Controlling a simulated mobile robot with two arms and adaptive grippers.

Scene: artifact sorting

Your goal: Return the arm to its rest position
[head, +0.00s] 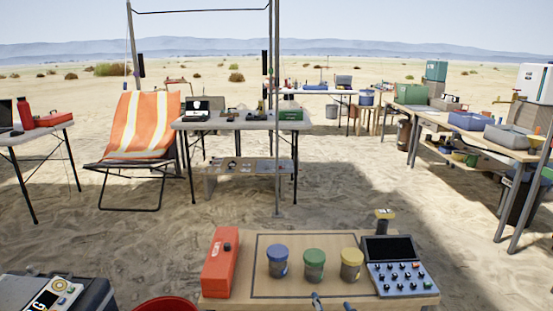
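Two small dark bluish tips at the bottom edge look like the fingers of my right gripper (332,302). They are spread apart with nothing visible between them, low over the front of the wooden table (218,303). The rest of that arm is out of the picture. The tips are in front of the green-lidded jar (314,268), apart from it. A blue-lidded jar (278,263) stands to its left and a yellow-lidded jar (351,266) to its right. All three stand upright inside a dark outlined rectangle. My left gripper is not in view.
A red-orange case (220,264) stands at the table's left end. A keypad device with a dark screen (392,266) is at the right end. A red round container (166,305) and a grey device (52,294) are at lower left. Sand lies open beyond the table.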

